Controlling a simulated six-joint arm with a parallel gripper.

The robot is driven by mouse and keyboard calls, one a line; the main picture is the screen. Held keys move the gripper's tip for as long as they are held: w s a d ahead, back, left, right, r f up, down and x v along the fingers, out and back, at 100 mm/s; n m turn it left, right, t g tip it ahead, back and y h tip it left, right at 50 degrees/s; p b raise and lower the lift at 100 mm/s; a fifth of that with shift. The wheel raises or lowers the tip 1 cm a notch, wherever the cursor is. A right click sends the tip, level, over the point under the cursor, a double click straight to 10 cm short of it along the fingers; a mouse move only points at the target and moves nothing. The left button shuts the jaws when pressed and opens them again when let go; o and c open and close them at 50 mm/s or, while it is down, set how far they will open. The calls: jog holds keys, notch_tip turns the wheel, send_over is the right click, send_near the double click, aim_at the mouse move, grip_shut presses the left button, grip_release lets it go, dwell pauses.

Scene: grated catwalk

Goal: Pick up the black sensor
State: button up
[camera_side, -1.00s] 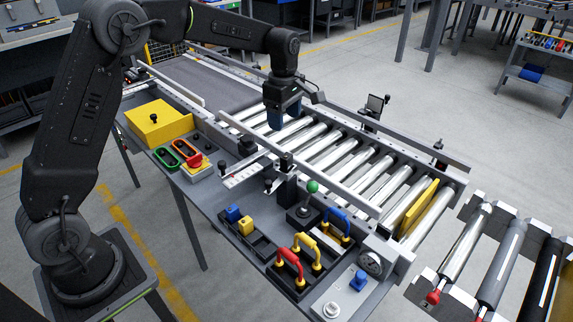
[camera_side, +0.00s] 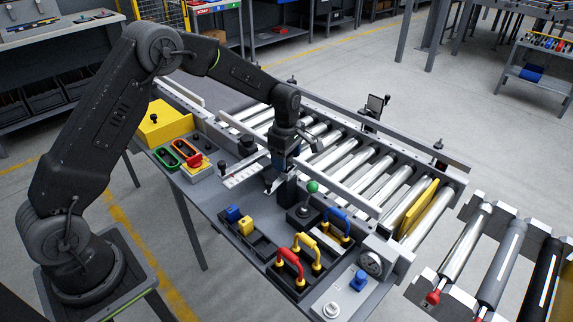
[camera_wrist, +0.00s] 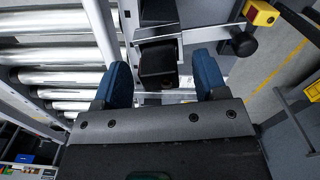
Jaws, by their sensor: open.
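The black sensor (camera_side: 287,191) is a dark block at the near rail of the roller conveyor in the side view. In the wrist view it is a black block (camera_wrist: 158,64) held by a grey bracket, between my two blue fingers. My gripper (camera_side: 279,164) points down just above and around the top of the sensor in the side view. In the wrist view my gripper (camera_wrist: 161,74) is open, with gaps visible on both sides of the block. I cannot tell how deep the fingers reach.
The conveyor rail (camera_side: 340,192) and steel rollers (camera_side: 355,160) lie behind. A green-knobbed joystick (camera_side: 312,187) stands close on the right. A black tray (camera_side: 250,238) with blue and yellow blocks and several coloured handles (camera_side: 290,265) sit in front. A red button box (camera_side: 196,165) is left.

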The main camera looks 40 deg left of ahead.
jog(key=shift+f, duration=0.65)
jog(key=shift+c, duration=0.5)
jog(key=c, duration=0.9)
